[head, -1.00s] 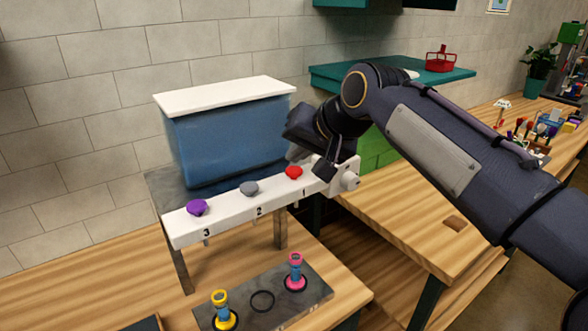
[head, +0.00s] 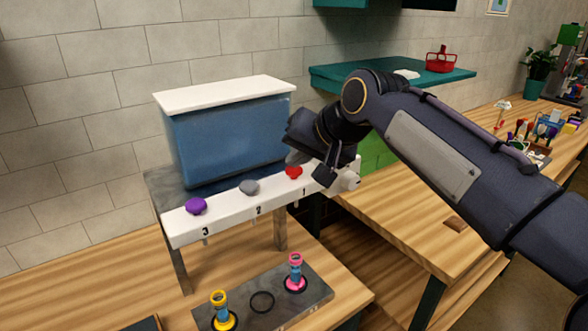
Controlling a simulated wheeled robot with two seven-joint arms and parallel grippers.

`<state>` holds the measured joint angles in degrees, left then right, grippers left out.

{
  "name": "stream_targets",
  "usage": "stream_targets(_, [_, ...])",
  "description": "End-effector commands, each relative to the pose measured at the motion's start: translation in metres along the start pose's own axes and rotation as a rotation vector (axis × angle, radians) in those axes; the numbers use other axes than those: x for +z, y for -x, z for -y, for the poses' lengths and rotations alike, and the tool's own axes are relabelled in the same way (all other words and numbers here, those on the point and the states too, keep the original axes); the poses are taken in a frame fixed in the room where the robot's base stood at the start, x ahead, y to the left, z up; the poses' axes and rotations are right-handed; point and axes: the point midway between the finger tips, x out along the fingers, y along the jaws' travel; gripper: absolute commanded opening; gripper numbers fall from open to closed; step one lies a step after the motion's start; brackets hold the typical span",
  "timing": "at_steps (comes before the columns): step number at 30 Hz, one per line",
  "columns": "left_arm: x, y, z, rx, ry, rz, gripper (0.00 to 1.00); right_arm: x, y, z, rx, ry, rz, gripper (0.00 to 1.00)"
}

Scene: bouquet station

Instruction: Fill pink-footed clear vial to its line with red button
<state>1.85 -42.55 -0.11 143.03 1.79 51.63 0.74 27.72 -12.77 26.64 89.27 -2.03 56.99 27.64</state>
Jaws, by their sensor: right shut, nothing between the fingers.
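The pink-footed vial (head: 295,273) stands upright in a ring on a grey plate (head: 318,294), below the dispenser. Its middle looks bluish, and I cannot make out its fill line. The red button (head: 293,172) is on the white bar (head: 230,210) above the number 1. My right gripper (head: 301,160) is shut and empty, right at the red button and partly covering it. I cannot tell if it presses the button. My left gripper is not in view.
A blue tank (head: 230,140) with a white lid stands behind the bar. Grey (head: 249,188) and purple (head: 196,206) buttons sit above 2 and 3. A yellow-footed vial (head: 222,312) stands on the plate, with an empty ring (head: 262,302) between the vials.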

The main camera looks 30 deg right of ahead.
Motion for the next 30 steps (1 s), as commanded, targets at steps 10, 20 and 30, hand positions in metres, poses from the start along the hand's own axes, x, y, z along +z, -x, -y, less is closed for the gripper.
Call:
stream_targets(10, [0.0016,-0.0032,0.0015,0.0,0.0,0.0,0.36,0.0028,-0.0036,-0.0027,0.001,0.0,0.001,0.0])
stream_targets(20, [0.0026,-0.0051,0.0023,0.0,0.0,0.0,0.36,0.0044,-0.0058,-0.0044,0.001,0.0,0.002,0.0])
stream_targets(30, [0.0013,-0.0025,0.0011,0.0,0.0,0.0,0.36,0.0029,-0.0037,-0.0026,0.001,0.0,0.002,0.0])
